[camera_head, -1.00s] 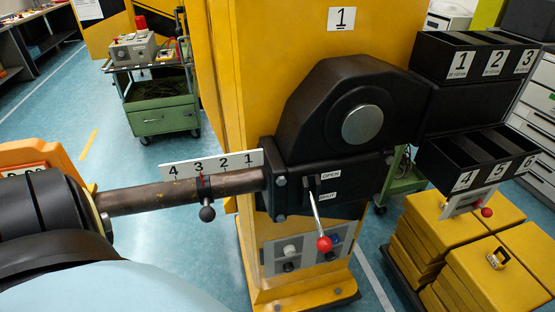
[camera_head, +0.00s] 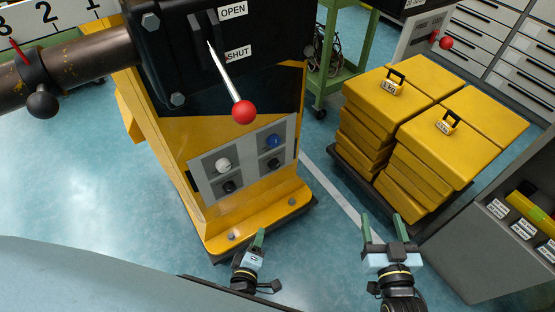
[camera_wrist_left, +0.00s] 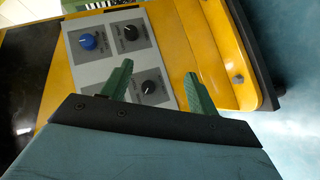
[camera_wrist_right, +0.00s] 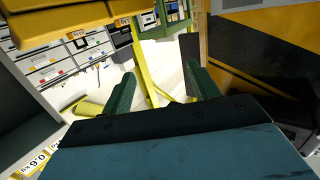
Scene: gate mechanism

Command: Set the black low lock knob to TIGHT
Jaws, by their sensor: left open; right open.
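A grey panel (camera_head: 198,172) low on the yellow gate post has a white knob (camera_head: 223,164) and a blue knob (camera_head: 272,140), with a black knob under each: one at left (camera_head: 228,187), one at right (camera_head: 274,162). The labels are too small to read. In the left wrist view, the blue knob (camera_wrist_left: 88,41) and both black knobs (camera_wrist_left: 130,33) (camera_wrist_left: 149,87) show; the white knob is not clearly visible. My left gripper (camera_head: 252,243) is open and empty, below and in front of the panel. My right gripper (camera_head: 383,230) is open and empty, further right.
A dark ball handle (camera_head: 42,104) sits on the pipe at left. Yellow weight blocks (camera_head: 440,85) stack at right, beside a grey cabinet (camera_head: 470,250). Floor between post and blocks is clear.

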